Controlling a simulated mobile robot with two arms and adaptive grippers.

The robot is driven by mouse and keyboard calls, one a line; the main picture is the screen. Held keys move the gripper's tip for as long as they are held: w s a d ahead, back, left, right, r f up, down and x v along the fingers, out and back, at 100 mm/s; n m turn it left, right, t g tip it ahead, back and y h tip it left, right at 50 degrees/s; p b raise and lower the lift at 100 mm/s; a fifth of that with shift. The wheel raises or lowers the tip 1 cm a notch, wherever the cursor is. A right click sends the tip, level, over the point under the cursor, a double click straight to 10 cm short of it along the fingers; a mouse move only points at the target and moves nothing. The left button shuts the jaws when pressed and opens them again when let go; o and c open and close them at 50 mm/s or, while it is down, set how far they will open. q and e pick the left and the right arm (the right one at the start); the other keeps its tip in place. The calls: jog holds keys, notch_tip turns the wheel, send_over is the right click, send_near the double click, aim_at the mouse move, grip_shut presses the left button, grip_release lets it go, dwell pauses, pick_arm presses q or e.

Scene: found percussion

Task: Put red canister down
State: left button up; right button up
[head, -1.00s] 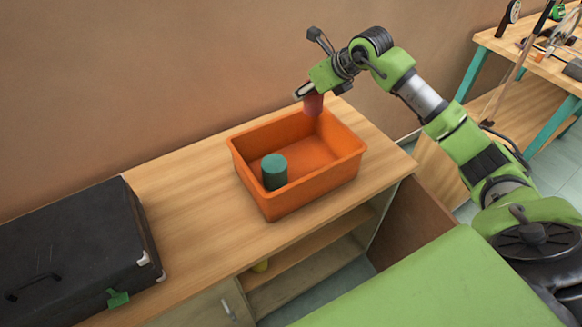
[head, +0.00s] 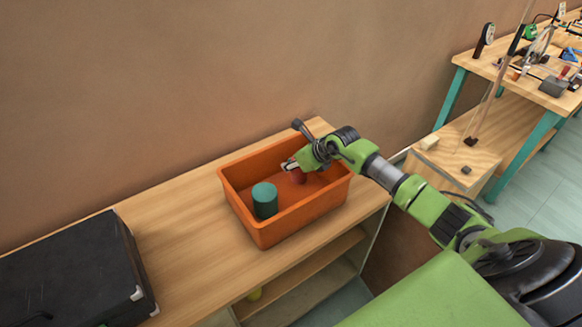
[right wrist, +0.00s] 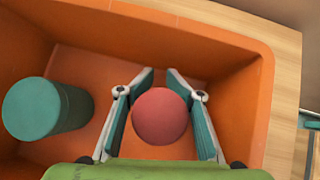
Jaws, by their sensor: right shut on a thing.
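The red canister (head: 298,176) is inside the orange bin (head: 289,227), near its back right part. My right gripper (head: 290,165) is shut on it. In the right wrist view the canister's round red top (right wrist: 160,116) sits between the two fingers of the gripper (right wrist: 160,100). Whether its base touches the bin floor cannot be seen. A green canister (head: 265,200) stands upright in the bin, to the left of the red one and apart from it; it also shows in the right wrist view (right wrist: 46,108). My left gripper is not in view.
The bin stands on a wooden cabinet top (head: 185,240) with open shelves below. A black case (head: 75,275) is at the left. The bin floor between the canisters is clear. A workbench with tools (head: 535,70) is at the upper right.

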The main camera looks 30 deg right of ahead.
notch_tip(320, 180, down, 2)
jog(key=shift+f, duration=0.2)
jog(key=o, duration=1.3)
jog(key=shift+r, duration=0.15)
